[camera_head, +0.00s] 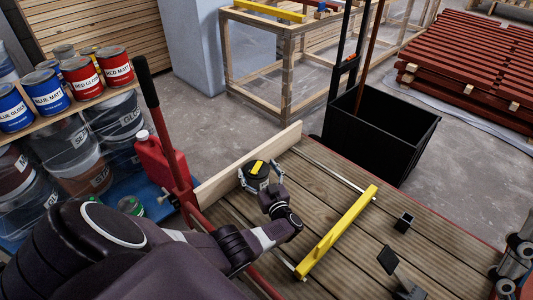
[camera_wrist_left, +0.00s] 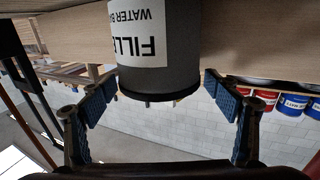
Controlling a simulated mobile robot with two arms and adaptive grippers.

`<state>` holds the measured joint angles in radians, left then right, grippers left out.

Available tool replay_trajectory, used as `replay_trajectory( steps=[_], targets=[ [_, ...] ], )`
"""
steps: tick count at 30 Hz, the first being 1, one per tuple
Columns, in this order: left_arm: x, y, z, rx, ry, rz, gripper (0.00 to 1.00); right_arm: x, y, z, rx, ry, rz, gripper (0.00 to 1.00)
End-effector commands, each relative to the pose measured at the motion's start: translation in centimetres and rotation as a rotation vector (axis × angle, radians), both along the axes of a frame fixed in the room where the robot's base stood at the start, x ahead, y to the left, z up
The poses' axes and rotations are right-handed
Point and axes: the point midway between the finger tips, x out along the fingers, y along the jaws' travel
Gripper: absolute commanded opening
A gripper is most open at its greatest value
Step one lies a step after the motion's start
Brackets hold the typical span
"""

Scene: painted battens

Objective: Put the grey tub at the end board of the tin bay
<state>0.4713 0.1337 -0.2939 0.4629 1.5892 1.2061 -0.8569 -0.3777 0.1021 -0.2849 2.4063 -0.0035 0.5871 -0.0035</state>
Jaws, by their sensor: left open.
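The grey tub (camera_head: 257,183) stands upright, with a dark lid and a yellow patch on top. It is close to the pale end board (camera_head: 222,180); I cannot tell whether they touch. In the left wrist view the tub (camera_wrist_left: 158,75) shows upside down with a white label, the end board (camera_wrist_left: 255,45) behind it. My left gripper (camera_head: 262,175) is open, one finger on each side of the tub. In the left wrist view the fingers of the left gripper (camera_wrist_left: 160,112) stand apart from the tub's sides.
A yellow bar (camera_head: 338,230) lies across the plank deck (camera_head: 325,190), right of the tub. A small black square piece (camera_head: 404,222) stands on the deck farther right. A red can (camera_head: 160,160) and paint tins (camera_head: 82,77) are at left. A black bin (camera_head: 380,135) stands beyond the deck.

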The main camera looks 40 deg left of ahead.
Motion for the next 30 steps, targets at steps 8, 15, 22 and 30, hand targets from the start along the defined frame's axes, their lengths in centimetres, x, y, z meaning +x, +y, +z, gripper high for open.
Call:
replay_trajectory(
  steps=[8,15,22,30],
  targets=[
    [-1.6,-3.3,0.0,-0.004,0.002,-0.002,0.82,4.9,0.8,-3.1,-0.081,0.265,-0.016,0.85],
    [-3.3,-6.4,0.0,-0.004,0.002,-0.002,0.82,8.1,1.2,-7.3,-0.150,0.502,-0.029,0.85],
    [-4.8,-9.3,0.0,-0.004,0.001,0.000,0.82,9.7,1.1,-10.9,-0.199,0.675,-0.038,0.85],
    [-5.4,-10.5,-0.1,-0.002,0.000,0.000,0.82,10.1,1.0,-12.6,-0.218,0.744,-0.042,0.85]
  ],
)
